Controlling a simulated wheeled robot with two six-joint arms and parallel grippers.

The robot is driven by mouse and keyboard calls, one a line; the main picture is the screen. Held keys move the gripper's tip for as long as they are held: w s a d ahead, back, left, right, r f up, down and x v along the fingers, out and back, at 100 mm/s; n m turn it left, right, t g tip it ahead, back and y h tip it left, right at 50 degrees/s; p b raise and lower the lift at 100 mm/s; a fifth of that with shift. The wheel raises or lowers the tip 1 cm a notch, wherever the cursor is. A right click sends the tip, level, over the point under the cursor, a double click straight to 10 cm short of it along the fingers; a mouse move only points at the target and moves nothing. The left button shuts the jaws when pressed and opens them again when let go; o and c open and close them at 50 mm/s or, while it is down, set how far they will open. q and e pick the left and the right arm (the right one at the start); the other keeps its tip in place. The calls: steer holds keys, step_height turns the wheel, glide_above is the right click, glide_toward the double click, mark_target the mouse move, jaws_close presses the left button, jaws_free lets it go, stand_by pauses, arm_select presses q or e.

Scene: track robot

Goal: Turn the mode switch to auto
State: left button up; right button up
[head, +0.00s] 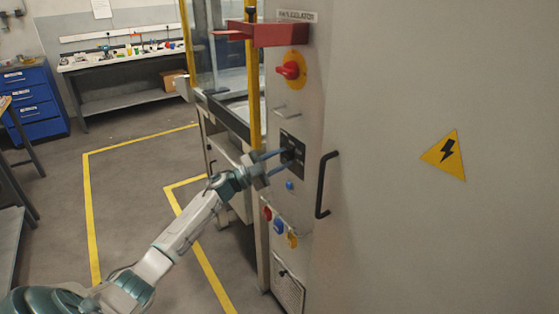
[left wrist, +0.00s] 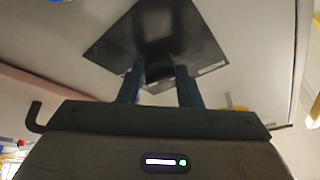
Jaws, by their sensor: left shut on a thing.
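The mode switch's black square plate (head: 293,153) is on the narrow face of the grey cabinet, below the red rotary isolator. My left gripper (head: 281,161) reaches the plate from the left, its two blue fingers on either side of the switch knob. In the left wrist view the plate (left wrist: 157,30) fills the upper middle, and the left gripper's fingers (left wrist: 160,85) are shut on the dark knob (left wrist: 159,72) between them. The knob's pointing direction and the small labels are too small to read. My right gripper is in neither view.
The red isolator knob (head: 289,70) on its yellow disc sits above, under a red bracket (head: 268,33). A blue button (head: 290,186) and several coloured buttons lie below. A black door handle (head: 325,185) stands out to the right. The floor to the left is open.

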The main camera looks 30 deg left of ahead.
arm_select(q)
steer(key=o, duration=0.9)
steer(key=shift+f, duration=0.1)
steer(key=shift+c, duration=0.2)
steer(key=shift+o, duration=0.4)
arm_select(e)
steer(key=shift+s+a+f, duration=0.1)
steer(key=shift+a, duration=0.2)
arm_select(q)
steer(key=shift+s+a+f, duration=0.2)
steer(key=shift+s, duration=0.1)
steer(key=b+v, duration=0.3)
steer(key=v, duration=0.7)
steer(key=shift+r, duration=0.2)
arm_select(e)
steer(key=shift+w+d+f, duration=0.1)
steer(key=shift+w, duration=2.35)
arm_select(q)
steer(key=shift+s, duration=0.1)
